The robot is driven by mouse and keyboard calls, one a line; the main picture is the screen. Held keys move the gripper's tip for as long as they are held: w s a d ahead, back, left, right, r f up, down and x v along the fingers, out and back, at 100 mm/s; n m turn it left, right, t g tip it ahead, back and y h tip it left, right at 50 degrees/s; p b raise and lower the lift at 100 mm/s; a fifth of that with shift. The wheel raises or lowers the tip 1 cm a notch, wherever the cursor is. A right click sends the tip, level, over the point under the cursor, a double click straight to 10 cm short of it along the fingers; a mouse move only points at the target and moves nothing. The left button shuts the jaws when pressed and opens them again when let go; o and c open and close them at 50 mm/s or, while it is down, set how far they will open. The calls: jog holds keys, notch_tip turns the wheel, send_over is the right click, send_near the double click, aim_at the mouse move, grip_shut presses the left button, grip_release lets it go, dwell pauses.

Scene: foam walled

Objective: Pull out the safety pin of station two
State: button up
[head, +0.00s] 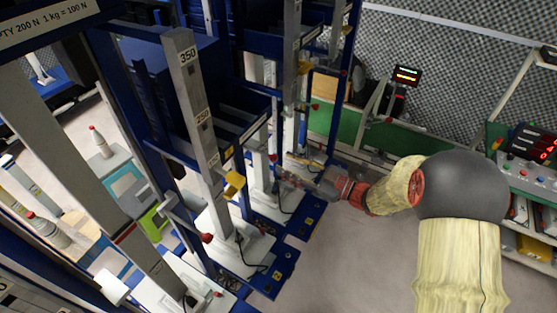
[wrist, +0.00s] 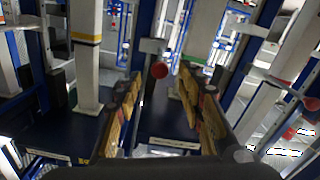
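My gripper (head: 284,178) reaches in from the right in the head view, close to the blue-framed stations. In the wrist view its two tan-padded fingers (wrist: 160,84) are spread apart and nothing is held between them. A red ball knob (wrist: 159,70), likely a pin's handle, shows in the gap near the fingertips, in front of a grey bracket (wrist: 152,46). I cannot tell whether the fingers are level with it or short of it. In the head view a red knob (head: 272,157) lies just beyond my gripper. Station numbers are too small to read surely.
Another red knob (head: 207,238) sticks out at the nearer station, below a yellow part (head: 234,183). A white column marked 350 (head: 188,85) stands left of my gripper. A control panel with a red display (head: 533,145) is at the right. Grey floor (head: 340,265) is free in front.

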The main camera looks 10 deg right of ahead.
jog(key=v, duration=0.7)
dwell(0.3)
